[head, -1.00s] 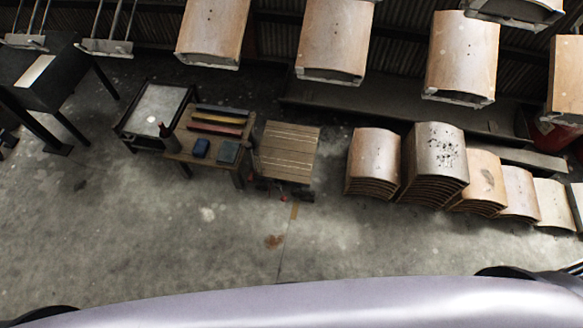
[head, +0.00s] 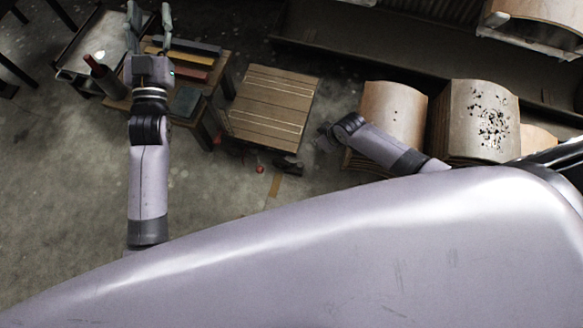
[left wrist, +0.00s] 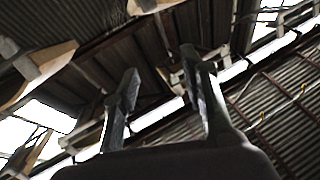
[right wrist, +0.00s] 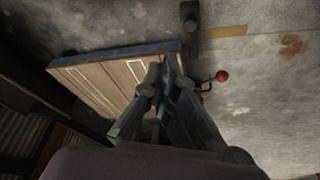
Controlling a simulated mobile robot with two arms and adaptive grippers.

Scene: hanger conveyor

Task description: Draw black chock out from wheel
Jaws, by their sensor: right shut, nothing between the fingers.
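A slatted wooden cart (head: 270,105) stands in the middle of the head view; its wheels are hard to make out. A dark block (head: 288,164), likely the black chock, is low at its near right corner. It also shows at the top of the right wrist view (right wrist: 190,22), beside the cart edge. I cannot tell how it touches a wheel. My right gripper (right wrist: 163,72) is shut and empty, with its fingertips over the cart top in its wrist view and apart from the block. My left gripper (head: 150,12) is open and empty above the workbench.
A red knob on a lever (right wrist: 222,76) sticks out by the cart; yellow tape (right wrist: 225,31) marks the floor. A workbench with coloured bars (head: 185,58) is left of the cart. Stacks of curved wood panels (head: 392,110) stand to the right. The floor in front is open.

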